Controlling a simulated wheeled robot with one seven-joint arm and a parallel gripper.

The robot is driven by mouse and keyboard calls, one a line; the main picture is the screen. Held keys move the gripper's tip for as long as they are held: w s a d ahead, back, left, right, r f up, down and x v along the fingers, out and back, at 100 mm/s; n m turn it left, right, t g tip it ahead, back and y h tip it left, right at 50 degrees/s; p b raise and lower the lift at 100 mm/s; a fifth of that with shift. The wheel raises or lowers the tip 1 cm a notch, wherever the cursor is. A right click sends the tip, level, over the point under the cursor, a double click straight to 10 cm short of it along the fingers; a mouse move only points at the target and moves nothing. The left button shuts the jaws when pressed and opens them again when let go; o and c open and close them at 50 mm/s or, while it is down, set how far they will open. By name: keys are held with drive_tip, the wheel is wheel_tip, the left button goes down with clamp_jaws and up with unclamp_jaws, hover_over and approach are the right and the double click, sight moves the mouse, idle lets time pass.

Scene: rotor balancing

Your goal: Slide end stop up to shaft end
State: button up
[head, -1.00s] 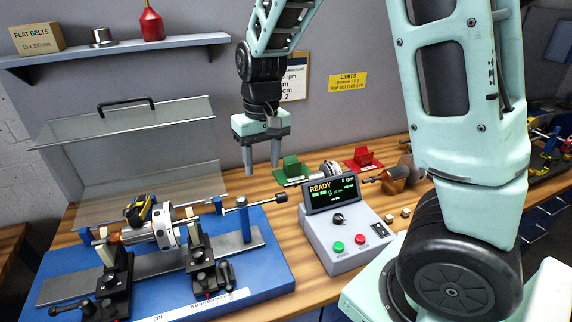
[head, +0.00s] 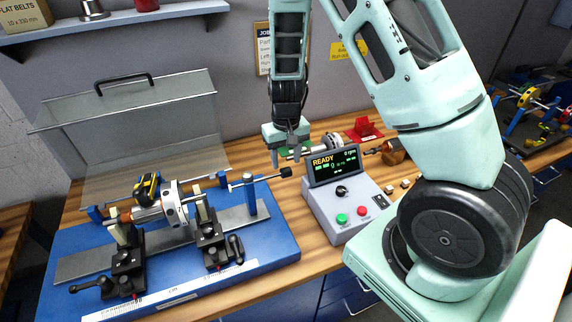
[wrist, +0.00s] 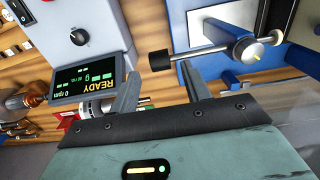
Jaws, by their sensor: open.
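The end stop is a metal rod with a black knob (head: 286,172) at its right end, carried by a blue post (head: 250,195) on the balancing stand. The rotor (head: 172,203) lies on the stand's two supports, with its shaft pointing right towards the post. My gripper (head: 288,155) is open and empty, fingers down, close to the knob. In the wrist view, the knob (wrist: 160,60) shows just beyond and between the open fingertips (wrist: 158,80), with the blue post (wrist: 241,48) to its right.
A control box (head: 346,198) reading READY stands right of the knob, near my gripper. A clear raised cover (head: 150,135) is behind the rotor.

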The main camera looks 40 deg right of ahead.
sight(286, 168)
drive_tip(key=shift+f+p, duration=0.3)
drive_tip(key=shift+f, duration=1.7)
